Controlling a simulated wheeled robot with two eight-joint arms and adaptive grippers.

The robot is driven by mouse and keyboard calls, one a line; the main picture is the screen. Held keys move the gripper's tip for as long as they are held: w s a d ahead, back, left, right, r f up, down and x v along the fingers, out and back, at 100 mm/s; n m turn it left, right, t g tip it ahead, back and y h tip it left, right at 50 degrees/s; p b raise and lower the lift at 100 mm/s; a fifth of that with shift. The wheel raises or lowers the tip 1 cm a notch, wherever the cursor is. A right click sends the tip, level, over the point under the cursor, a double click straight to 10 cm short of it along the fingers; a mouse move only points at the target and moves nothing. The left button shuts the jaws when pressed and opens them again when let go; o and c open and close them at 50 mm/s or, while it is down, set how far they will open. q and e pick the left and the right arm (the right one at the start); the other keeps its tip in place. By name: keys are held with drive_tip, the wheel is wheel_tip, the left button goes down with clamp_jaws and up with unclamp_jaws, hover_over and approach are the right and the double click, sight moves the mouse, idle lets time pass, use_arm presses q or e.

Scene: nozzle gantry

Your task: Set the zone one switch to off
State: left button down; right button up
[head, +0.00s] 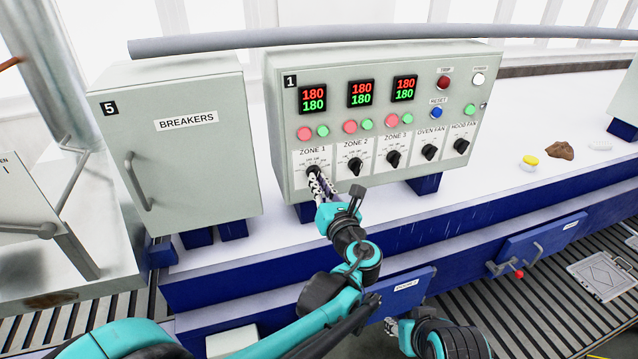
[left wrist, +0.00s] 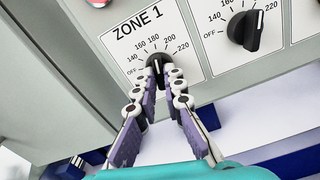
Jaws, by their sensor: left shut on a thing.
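The zone one switch (left wrist: 157,66) is a black rotary knob on the white ZONE 1 label plate, with marks for OFF, 140, 160, 180, 200 and 220. Its white pointer line stands nearly upright, towards about 180. In the head view the knob (head: 312,169) is partly covered by my fingers. My left gripper (left wrist: 162,88) has its two fingers on either side of the knob's lower part and is shut on it. My right gripper (head: 391,326) is low in the head view, away from the panel and partly hidden; its opening is unclear.
The ZONE 2 knob (head: 356,165) sits close to the right of zone one, with further knobs beyond. Buttons and red-green displays (head: 313,98) are above. The BREAKERS cabinet (head: 174,150) stands to the left. A blue rail (head: 270,272) runs below the panel.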

use_arm(q)
drive_tip(key=shift+n, duration=0.3)
drive_tip(key=n+b, duration=0.6)
drive_tip(key=n, duration=1.1)
drive_tip(key=shift+d, duration=0.1)
drive_tip(key=shift+b, duration=0.3)
drive_tip(key=c, duration=1.6)
unclamp_jaws()
